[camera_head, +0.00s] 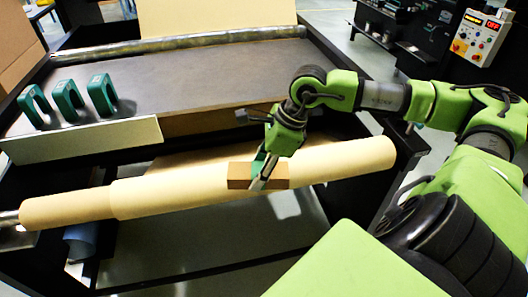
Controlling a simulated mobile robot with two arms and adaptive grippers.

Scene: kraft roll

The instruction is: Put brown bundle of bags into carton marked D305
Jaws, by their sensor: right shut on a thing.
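The brown bundle of bags (239,176) shows as a small brown block in the middle of the head view, in front of the large kraft roll (165,190). My right gripper (262,177) reaches down onto it from above and is shut on it. The fingers cover part of the bundle's middle. My left gripper is out of view. No D305 mark is readable. Part of a brown cardboard surface (12,45) shows at the far left edge; I cannot tell whether it is the carton.
Several teal handle-like tools (68,101) stand at the left of the dark tabletop (200,75). A pale panel (85,140) runs along its front left edge. A metal bar (180,44) crosses the back. A control box (478,37) is at upper right.

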